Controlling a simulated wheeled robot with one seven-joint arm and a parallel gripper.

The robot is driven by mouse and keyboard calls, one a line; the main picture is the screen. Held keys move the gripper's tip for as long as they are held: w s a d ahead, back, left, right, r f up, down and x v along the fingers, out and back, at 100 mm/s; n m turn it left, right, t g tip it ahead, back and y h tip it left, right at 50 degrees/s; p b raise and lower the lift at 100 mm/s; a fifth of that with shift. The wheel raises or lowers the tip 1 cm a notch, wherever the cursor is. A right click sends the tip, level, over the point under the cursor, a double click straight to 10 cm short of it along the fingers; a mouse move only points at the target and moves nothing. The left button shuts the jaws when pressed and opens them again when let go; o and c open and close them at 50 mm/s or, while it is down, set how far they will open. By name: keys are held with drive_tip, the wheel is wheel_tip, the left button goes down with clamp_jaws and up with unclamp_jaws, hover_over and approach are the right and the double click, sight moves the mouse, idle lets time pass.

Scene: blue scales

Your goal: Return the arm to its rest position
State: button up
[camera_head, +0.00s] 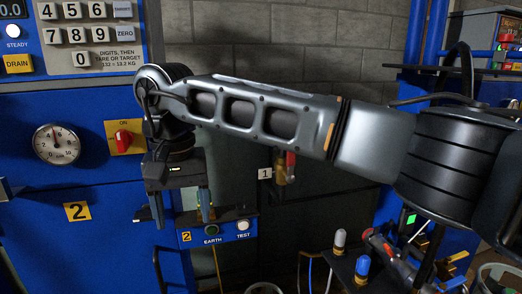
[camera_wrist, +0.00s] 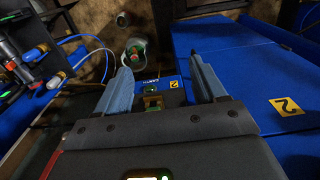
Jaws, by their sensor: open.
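My arm reaches from the right edge of the head view across the middle toward the left. My gripper (camera_head: 178,222) hangs fingers down at its end, in front of the blue cabinet and beside the small panel with the EARTH and TEST buttons. In the wrist view my gripper (camera_wrist: 166,82) shows two separated blue-grey fingers with nothing between them. The button panel (camera_wrist: 155,90) lies beyond the fingertips; I cannot tell the distance.
The blue cabinet (camera_head: 95,250) carries a gauge (camera_head: 57,144), a red switch (camera_head: 123,138) and a keypad (camera_head: 90,32). A red-handled valve (camera_head: 290,165) is behind my arm. Blue and white capped connectors (camera_head: 362,267) and tools stand at lower right.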

drive_tip(key=s+a+f+m+g+y, duration=0.1)
drive_tip(key=s+a+f+g+y, duration=0.3)
drive_tip(key=s, duration=0.5)
drive_tip(key=s+a+f+m+g+y, duration=0.25)
drive_tip(key=s+a, duration=0.35)
drive_tip(key=s, duration=0.3)
drive_tip(key=s+a+r+m+g+y, duration=0.1)
drive_tip(key=s+r+m+g+y, duration=0.5)
drive_tip(key=s+m+y, duration=0.3)
drive_tip(key=d+f+n+t+y, duration=0.1)
drive_tip(key=d+n+t, duration=1)
drive_tip(key=n+t, duration=0.55)
drive_tip(key=d+f+n+t, duration=0.2)
drive_tip(key=d+n+t, duration=0.8)
drive_tip(key=n+t, duration=0.6)
drive_tip(key=s+d+f+m+g+h, duration=0.1)
drive_tip(key=s+d+f+m+h, duration=0.2)
drive_tip(key=s+d+m+h, duration=0.2)
drive_tip(key=s+d+f+m+g+h, duration=0.2)
drive_tip(key=s+d+f+m+h, duration=0.2)
drive_tip(key=d+m, duration=0.6)
drive_tip(key=s+d+f+m+g+h, duration=0.2)
drive_tip(key=s+d+f+m+h, duration=0.2)
drive_tip(key=s+d+m+h, duration=0.3)
drive_tip(key=s+d+m, duration=0.1)
drive_tip(key=d, duration=0.2)
